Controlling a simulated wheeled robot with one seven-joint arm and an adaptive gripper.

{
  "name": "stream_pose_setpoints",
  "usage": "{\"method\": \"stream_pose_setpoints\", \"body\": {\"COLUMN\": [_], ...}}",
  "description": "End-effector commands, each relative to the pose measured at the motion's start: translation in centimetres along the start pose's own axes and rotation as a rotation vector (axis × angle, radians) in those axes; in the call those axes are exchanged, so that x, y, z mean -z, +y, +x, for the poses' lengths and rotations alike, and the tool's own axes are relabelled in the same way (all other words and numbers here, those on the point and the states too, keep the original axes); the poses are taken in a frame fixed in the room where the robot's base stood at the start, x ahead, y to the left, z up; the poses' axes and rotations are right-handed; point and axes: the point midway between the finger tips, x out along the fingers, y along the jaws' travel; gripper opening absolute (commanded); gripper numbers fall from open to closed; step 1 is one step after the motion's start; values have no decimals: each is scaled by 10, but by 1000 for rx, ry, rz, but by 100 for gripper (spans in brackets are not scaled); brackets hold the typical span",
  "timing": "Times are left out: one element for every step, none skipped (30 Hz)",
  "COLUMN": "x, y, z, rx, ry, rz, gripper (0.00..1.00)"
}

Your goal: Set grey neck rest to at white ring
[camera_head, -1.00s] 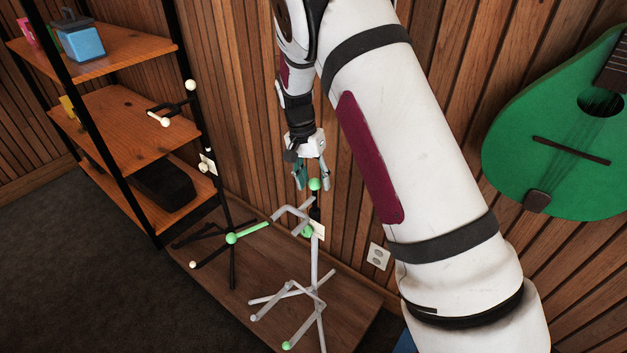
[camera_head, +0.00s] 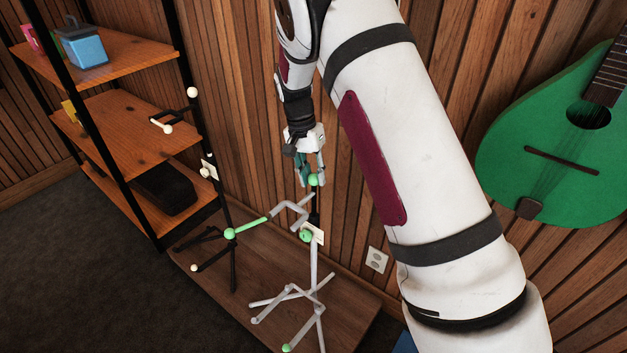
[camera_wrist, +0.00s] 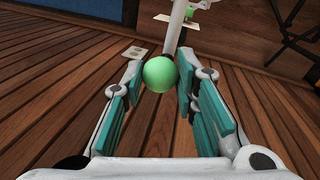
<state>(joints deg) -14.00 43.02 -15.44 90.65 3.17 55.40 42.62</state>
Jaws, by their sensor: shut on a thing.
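The grey stand (camera_head: 314,264) stands upright on the low wooden platform. Its neck rest (camera_head: 289,208) is a grey bent fork near the top, with a green ball at the end of an arm. My gripper (camera_head: 312,179) is at the top green ball (camera_head: 315,180) of the neck rest, pointing down. In the wrist view, the green ball (camera_wrist: 159,73) sits between my teal-padded fingertips, which are shut on it. A green knob (camera_head: 306,236) and a pale tag (camera_head: 317,232) are lower on the pole. I cannot make out a white ring.
A black stand (camera_head: 232,264) with white balls is close on the left, beside a wooden shelf (camera_head: 122,125). A green instrument (camera_head: 550,150) hangs on the slatted wall at right. The wooden platform (camera_head: 345,300) has bare room at front right.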

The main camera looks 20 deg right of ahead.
Motion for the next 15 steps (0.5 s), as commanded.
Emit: {"method": "stream_pose_setpoints", "body": {"x": [0, 0, 0, 0, 0, 0, 0, 0, 0, 0, 0, 0, 0, 0, 0], "y": [4, 5, 7, 8, 10, 11, 12, 14, 15, 16, 17, 18, 18, 19, 20], "z": [-20, -27, -37, -44, -50, -59, -65, -71, -78, -84, -88, -94, -97, -101, -104], "rx": [5, 5, 6, 6, 6, 6, 6, 5, 6, 6, 5, 5, 5, 5, 5], "ry": [5, 4, 5, 5, 5, 5, 5, 4, 5, 5, 4, 4, 4, 5, 5], "rz": [1, 1, 1, 1, 1, 1, 1, 1, 1, 1, 0, 0, 0, 0, 0], "gripper": [0, 0, 0, 0, 0, 0, 0, 0, 0, 0, 0, 0, 0, 0, 0]}}
